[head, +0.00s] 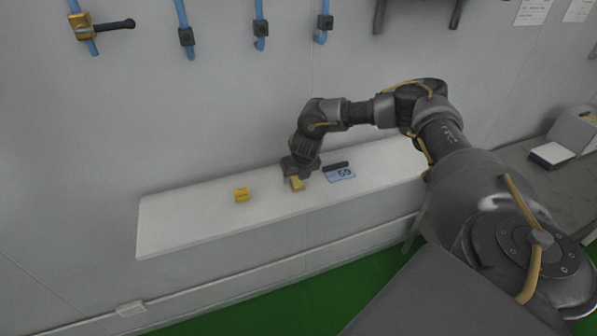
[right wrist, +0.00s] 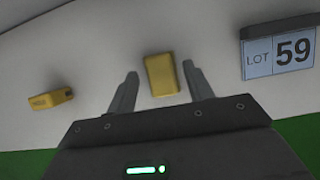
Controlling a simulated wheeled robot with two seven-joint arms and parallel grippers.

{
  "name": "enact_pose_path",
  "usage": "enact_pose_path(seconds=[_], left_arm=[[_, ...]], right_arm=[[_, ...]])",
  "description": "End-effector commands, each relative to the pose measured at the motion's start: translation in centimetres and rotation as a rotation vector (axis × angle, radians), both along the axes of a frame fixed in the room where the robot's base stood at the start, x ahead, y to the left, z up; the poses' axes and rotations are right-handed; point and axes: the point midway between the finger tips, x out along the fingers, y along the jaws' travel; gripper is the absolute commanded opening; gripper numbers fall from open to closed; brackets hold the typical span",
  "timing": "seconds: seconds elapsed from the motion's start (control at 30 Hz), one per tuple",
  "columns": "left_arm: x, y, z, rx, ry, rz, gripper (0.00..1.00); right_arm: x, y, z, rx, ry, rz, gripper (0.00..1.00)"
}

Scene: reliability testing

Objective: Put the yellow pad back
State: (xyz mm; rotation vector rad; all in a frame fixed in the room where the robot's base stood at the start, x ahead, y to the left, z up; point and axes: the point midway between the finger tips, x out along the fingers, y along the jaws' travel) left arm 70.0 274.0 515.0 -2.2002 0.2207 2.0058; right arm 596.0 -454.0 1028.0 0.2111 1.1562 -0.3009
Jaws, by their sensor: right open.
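A yellow pad (head: 297,184) lies on the white shelf (head: 180,222), right at my right gripper (head: 299,176). In the right wrist view the same pad (right wrist: 161,75) sits between the two open fingers (right wrist: 160,90), with a gap on each side. A second yellow block (head: 242,195) stands on the shelf to the left; it also shows in the right wrist view (right wrist: 50,100), with small dark print on its side. I cannot tell which of the two the task means. My left gripper is out of view.
A blue and white "LOT 59" sign (right wrist: 279,55) with a dark top stands just right of my right gripper; it also shows in the head view (head: 339,173). Blue pipes (head: 259,25) with fittings run down the wall above. A grey table (head: 550,195) is at right.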

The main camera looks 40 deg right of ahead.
Motion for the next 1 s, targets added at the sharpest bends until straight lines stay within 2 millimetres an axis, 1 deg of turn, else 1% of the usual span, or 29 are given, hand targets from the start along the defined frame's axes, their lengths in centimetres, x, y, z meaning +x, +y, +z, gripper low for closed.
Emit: enact_pose_path(seconds=[0.07,0.17,0.4,0.6,0.77,1.0], left_arm=[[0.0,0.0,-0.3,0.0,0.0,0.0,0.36],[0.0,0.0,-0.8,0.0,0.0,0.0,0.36],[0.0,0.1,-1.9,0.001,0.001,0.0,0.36],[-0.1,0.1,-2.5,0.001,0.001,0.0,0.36],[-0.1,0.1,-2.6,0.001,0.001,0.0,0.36],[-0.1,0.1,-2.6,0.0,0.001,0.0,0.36]], right_arm=[[-0.2,0.1,0.6,0.002,-0.003,0.0,0.52],[-0.8,0.4,2.1,0.003,-0.005,0.002,0.52],[-2.6,1.0,6.9,0.002,-0.007,0.004,0.52],[-3.9,1.4,9.7,0.001,-0.004,0.002,0.52],[-4.3,1.5,10.8,0.001,-0.003,0.001,0.52],[-4.4,1.5,11.0,0.0,-0.001,0.0,0.52]])
